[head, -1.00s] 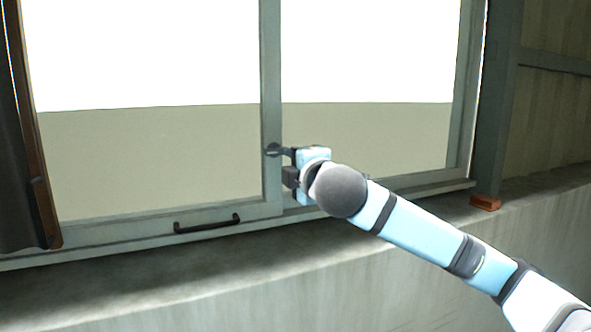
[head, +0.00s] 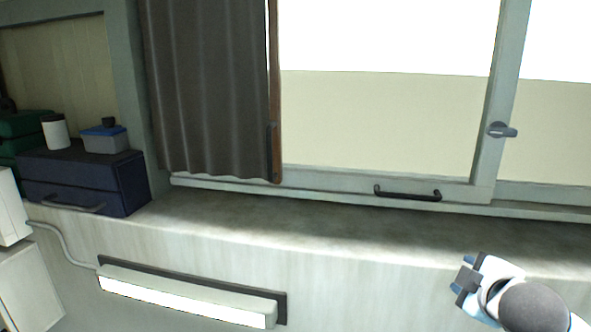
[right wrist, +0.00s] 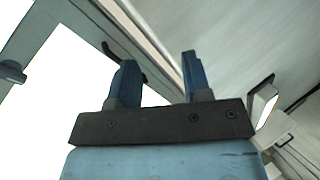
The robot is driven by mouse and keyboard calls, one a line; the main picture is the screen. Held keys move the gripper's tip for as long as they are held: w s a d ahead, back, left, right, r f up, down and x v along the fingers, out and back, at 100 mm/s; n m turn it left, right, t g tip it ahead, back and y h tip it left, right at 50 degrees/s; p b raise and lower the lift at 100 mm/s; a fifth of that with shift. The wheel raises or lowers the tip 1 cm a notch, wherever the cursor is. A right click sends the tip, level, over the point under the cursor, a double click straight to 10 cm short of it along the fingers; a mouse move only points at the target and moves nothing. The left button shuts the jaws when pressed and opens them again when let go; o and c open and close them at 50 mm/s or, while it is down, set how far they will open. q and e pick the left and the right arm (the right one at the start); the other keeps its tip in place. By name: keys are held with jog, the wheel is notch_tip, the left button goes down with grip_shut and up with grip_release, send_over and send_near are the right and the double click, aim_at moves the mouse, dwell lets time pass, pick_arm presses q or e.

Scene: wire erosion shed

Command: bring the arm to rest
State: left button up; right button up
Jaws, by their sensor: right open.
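My right gripper (head: 466,281) is at the lower right of the head view, in front of the wall below the window sill. It is open and empty. In the right wrist view its two blue fingers (right wrist: 158,78) stand apart with nothing between them. The window latch (head: 502,130) on the window post is above the gripper and clear of it; its lever points to the right. The black window handle (head: 407,195) on the lower rail is up and to the left of the gripper, also apart from it. My left gripper is not in view.
A dark curtain (head: 205,90) hangs left of the window. A long lit lamp (head: 185,297) is fixed low on the wall. A dark blue drawer box (head: 85,180) carries a blue-lidded container (head: 104,138) and a white cup (head: 55,132).

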jog(key=s+a+f+m+g+y, duration=0.1)
jog(key=s+a+f+m+g, duration=0.15)
jog(key=s+f, duration=0.65)
jog(key=s+a+f+m+g, duration=0.1)
jog(key=s+f+m+g, duration=0.3)
jog(key=s+f, duration=0.45)
jog(key=s+a+f+m+g+y, duration=0.1)
jog(key=s+f+m+g, duration=0.25)
jog(key=s+f, duration=0.6)
jog(key=w+a+f+t+y, duration=0.1)
jog(key=w+a+f+t, duration=0.1)
jog(key=f, duration=0.4)
jog(key=w+a+f+n+t+y, duration=0.1)
jog(key=w+a+f+t, duration=0.2)
jog(key=f+t, duration=0.3)
jog(key=shift+w+a+f+y, duration=0.15)
jog(key=shift+a+y, duration=0.15)
jog(key=shift+a, duration=0.45)
jog(key=c, duration=0.4)
